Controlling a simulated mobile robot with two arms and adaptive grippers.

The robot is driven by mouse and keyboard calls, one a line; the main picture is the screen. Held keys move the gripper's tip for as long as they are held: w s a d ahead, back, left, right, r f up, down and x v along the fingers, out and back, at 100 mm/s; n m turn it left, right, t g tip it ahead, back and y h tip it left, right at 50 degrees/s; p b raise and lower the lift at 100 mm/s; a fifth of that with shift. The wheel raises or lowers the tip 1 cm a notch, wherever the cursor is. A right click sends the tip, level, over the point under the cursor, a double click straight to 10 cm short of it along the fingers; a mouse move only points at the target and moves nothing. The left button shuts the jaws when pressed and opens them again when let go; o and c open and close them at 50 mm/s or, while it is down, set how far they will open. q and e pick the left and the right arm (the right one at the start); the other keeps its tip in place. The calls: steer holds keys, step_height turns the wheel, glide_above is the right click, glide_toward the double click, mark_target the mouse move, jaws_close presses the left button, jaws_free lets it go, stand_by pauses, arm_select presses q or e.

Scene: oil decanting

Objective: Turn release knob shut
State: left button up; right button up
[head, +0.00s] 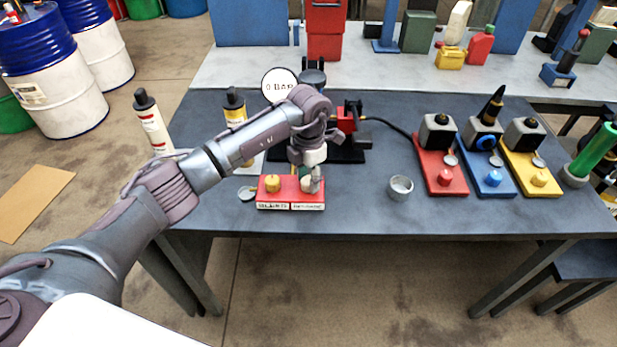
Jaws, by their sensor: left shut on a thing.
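A small red block (290,199) sits near the front edge of the grey table. It carries a yellow knob (272,183) on its left and a pale knob (306,184) on its right. White labels on its front face are too small to read surely. My left gripper (314,182) reaches down from above and is shut on the pale knob, partly hiding it. The yellow knob stands free beside it. Which way the pale knob is turned cannot be told. A round gauge (280,85) behind reads "0 BAR". My right gripper is not in view.
A small metal cup (400,188) stands right of the block. Red (440,175), blue (486,178) and yellow (531,175) stations stand further right. Bottles (152,125) stand at the left. The table front between cup and red station is clear.

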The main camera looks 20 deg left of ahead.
arm_select(q)
steer(key=n+b, duration=0.1)
steer(key=n, duration=0.2)
steer(key=shift+n, duration=0.4)
steer(key=n, duration=0.4)
steer(key=shift+n+b, duration=0.3)
steer(key=shift+b, duration=0.05)
steer(key=n, duration=0.4)
steer(key=shift+n, duration=2.4)
steer(key=shift+r, duration=0.1)
steer(key=o, duration=1.1)
steer(key=shift+o, duration=0.2)
